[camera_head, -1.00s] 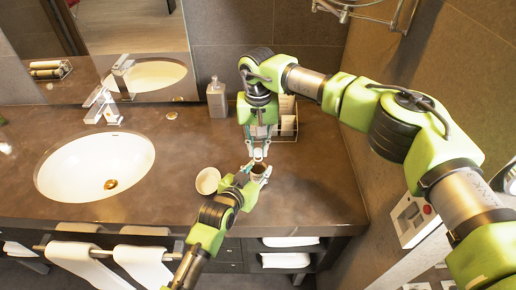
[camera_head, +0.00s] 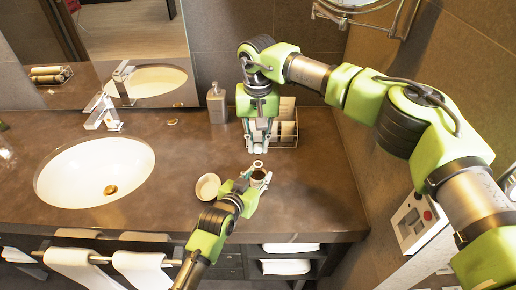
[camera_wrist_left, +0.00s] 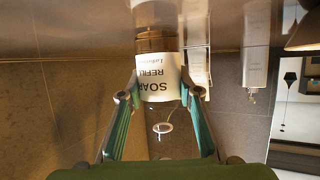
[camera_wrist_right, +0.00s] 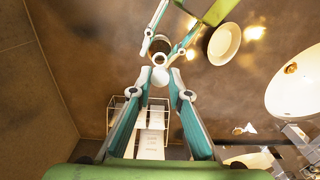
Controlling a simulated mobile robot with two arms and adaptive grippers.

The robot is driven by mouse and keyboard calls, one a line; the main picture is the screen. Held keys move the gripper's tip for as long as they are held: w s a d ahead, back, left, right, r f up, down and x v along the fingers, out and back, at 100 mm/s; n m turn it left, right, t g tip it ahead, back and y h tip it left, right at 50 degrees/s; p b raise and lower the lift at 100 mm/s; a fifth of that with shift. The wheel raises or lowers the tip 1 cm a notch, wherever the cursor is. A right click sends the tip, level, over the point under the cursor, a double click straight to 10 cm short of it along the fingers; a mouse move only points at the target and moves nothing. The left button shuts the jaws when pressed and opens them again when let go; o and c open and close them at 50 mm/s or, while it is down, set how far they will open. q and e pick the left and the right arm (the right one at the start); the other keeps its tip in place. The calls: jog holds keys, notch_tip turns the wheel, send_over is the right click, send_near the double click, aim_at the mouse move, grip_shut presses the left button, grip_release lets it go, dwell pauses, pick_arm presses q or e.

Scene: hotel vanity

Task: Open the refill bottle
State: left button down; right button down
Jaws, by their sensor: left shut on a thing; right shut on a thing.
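The refill bottle (camera_wrist_left: 155,84) is brown with a white "SOAP REFILL" label, upside down in the left wrist view. My left gripper (camera_wrist_left: 160,97) is shut around it, just above the counter. In the head view, my left gripper (camera_head: 254,181) holds the bottle (camera_head: 259,175), whose dark round mouth faces up. The bottle's mouth also shows in the right wrist view (camera_wrist_right: 160,46). My right gripper (camera_wrist_right: 160,85) is shut on a small white cap (camera_wrist_right: 160,76), apart from the bottle. In the head view, my right gripper (camera_head: 258,149) is just behind the bottle.
A cream bowl (camera_head: 207,186) stands left of the bottle. A grey soap dispenser (camera_head: 216,103) and a wire rack (camera_head: 285,130) stand at the back. The sink (camera_head: 95,172) is at left. The counter's right part (camera_head: 320,195) is clear.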

pick_arm(q)
jog(key=c, duration=1.4)
grip_release()
